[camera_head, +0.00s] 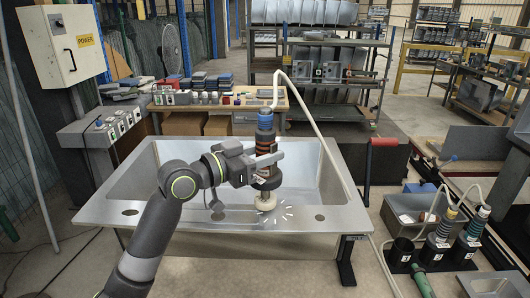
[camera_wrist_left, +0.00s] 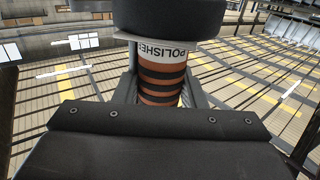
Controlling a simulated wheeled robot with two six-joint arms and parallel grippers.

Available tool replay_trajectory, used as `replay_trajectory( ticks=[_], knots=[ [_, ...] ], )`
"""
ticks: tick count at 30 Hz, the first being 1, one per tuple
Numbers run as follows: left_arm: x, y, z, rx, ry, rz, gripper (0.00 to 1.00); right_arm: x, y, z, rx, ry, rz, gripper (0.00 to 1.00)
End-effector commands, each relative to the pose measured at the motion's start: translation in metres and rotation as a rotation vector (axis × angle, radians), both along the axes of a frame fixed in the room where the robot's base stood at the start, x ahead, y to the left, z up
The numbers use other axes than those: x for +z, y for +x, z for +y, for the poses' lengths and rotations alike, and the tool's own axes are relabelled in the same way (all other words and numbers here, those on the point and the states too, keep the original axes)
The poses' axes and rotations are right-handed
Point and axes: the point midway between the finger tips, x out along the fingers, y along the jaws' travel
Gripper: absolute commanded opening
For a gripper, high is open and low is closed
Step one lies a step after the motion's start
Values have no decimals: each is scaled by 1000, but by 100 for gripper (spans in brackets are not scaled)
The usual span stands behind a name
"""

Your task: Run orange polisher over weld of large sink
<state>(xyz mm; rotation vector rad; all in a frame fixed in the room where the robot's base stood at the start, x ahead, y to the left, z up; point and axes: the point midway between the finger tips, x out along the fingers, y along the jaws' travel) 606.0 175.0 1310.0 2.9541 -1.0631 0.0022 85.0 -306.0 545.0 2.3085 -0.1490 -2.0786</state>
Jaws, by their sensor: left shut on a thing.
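The large steel sink (camera_head: 165,214) stands in the middle of the head view, its front rim facing me. My left gripper (camera_head: 268,166) is shut around the body of the orange polisher (camera_head: 266,141), which has a blue top, orange and black bands and a pale pad (camera_head: 265,203). It is upright, with the pad low at the front rim; I cannot tell whether it touches. White dashes (camera_head: 287,213) show on the rim right of the pad. In the left wrist view the label "POLISHER" and orange bands (camera_wrist_left: 163,75) show between the fingers. My right gripper is out of view.
A pale hose (camera_head: 320,135) runs from the polisher's top over the sink's right side. Holders with other tools (camera_head: 441,231) stand at the right. A workbench with several small items (camera_head: 215,105) stands behind the sink, and a power box (camera_head: 62,45) at the left.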

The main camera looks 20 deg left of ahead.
Motion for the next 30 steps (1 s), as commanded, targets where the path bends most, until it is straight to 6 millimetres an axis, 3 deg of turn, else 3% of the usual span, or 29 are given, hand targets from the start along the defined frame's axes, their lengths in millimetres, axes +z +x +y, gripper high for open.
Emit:
replay_trajectory(
  ticks=[30],
  knots=[
    [-9,-1,1,-1,-2,-5,1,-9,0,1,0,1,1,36]
  ],
)
